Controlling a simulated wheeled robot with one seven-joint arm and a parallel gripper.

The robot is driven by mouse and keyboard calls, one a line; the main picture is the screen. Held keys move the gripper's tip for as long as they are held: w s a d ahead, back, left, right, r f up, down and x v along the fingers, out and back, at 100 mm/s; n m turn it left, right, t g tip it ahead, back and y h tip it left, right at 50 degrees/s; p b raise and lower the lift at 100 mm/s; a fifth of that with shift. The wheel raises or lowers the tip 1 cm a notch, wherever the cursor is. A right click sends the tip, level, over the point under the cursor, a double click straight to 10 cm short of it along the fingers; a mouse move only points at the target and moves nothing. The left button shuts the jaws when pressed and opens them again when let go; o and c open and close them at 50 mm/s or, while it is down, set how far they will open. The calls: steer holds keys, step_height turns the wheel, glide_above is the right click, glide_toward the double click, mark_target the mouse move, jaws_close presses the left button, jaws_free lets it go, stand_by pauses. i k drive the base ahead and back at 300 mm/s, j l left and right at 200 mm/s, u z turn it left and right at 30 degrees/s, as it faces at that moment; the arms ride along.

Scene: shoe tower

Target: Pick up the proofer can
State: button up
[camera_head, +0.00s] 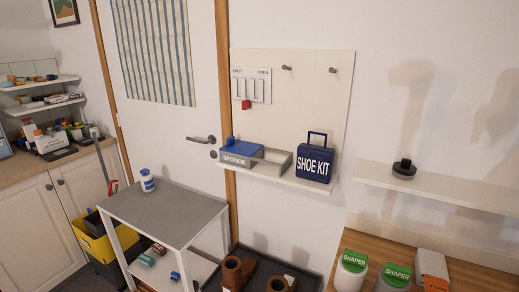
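A small white can (147,180) with a blue band and a dark blue top stands upright on the grey top of a small side table (185,215), near its back edge. Its label is too small to read, so I cannot confirm that it is the proofer can. Nothing touches it, and the tabletop around it is bare. My gripper is not in view.
The table's lower shelf holds several small boxes (146,260). A yellow bin (92,240) stands to its left. A dark tray (310,280) with brown shoes lies to its right. A wall shelf holds a sponge box (245,157) and shoe kit (314,163).

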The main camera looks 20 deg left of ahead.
mark_target(147, 183)
steer(key=i+j, duration=0.2)
steer(key=j, duration=0.55)
steer(key=i+j, duration=0.15)
steer(key=j, duration=0.6)
steer(key=i+j, duration=0.2)
steer(key=j, duration=0.5)
steer(key=i+j, duration=0.2)
steer(key=j, duration=0.55)
steer(key=i+j, duration=0.15)
steer(key=j, duration=0.6)
steer(key=i+j, duration=0.2)
steer(key=j, duration=0.55)
steer(key=i+j, duration=0.2)
steer(key=j, duration=0.5)
steer(key=i+j, duration=0.15)
steer(key=j, duration=0.6)
